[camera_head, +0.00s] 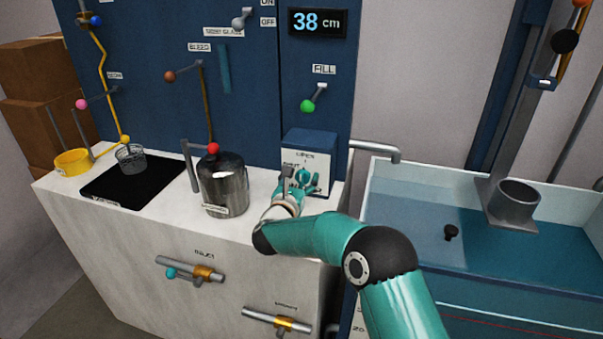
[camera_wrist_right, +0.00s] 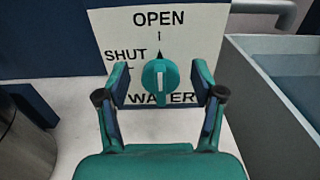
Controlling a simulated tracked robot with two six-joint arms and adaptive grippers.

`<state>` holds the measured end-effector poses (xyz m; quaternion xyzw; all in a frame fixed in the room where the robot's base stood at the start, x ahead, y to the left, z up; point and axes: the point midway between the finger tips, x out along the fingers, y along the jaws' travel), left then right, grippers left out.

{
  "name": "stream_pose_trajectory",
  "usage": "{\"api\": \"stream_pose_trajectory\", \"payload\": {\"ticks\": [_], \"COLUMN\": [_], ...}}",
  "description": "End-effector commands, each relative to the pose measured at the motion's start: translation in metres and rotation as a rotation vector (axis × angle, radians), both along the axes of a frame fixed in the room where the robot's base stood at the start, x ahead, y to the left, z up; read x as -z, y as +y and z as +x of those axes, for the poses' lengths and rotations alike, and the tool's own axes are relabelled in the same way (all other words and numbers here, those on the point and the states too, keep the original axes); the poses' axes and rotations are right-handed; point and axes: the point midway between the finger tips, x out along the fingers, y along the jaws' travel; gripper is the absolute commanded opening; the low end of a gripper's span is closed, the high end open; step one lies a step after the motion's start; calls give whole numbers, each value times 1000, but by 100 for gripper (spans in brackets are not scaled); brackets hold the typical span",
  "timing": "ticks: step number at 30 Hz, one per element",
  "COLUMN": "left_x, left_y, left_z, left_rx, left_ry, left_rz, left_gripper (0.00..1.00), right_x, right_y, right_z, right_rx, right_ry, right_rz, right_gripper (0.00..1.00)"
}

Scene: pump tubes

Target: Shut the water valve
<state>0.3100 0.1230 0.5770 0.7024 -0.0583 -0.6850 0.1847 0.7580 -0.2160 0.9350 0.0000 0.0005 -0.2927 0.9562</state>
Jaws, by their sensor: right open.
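The water valve is a round teal knob (camera_wrist_right: 160,75) with a white bar, on a white label plate (camera_wrist_right: 112,32) marked OPEN at the top, SHUT at the left and WATER below. Its black pointer points up at OPEN. In the head view the plate sits on the front of a blue box (camera_head: 312,142) at the counter's right end. My right gripper (camera_wrist_right: 161,82) is open, with one finger on each side of the knob; I cannot tell whether they touch it. In the head view the right gripper (camera_head: 299,180) partly hides the knob. My left gripper is not in view.
A dark metal pot (camera_head: 224,188) stands left of the gripper on the white counter (camera_head: 150,212). A water tank (camera_head: 480,190) with a grey spout (camera_head: 372,149) over its edge is at the right. A green-tipped FILL lever (camera_head: 307,105) is on the panel above. The display (camera_head: 317,23) reads 38 cm.

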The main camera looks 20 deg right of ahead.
Motion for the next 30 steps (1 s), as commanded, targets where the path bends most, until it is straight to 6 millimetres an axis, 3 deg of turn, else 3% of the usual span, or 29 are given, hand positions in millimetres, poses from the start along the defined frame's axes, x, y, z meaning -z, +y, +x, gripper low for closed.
{"api": "stream_pose_trajectory", "payload": {"ticks": [13,23,30], "left_x": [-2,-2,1], "left_y": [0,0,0], "left_z": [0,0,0], "left_rx": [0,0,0], "left_ry": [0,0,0], "left_rz": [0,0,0], "left_gripper": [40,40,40], "right_x": [0,0,1], "right_y": [-5,-4,-4], "right_z": [8,8,8], "right_rx": [-2,-2,-3], "right_ry": [0,0,7], "right_rz": [0,0,-11], "right_gripper": [66,11,8]}}
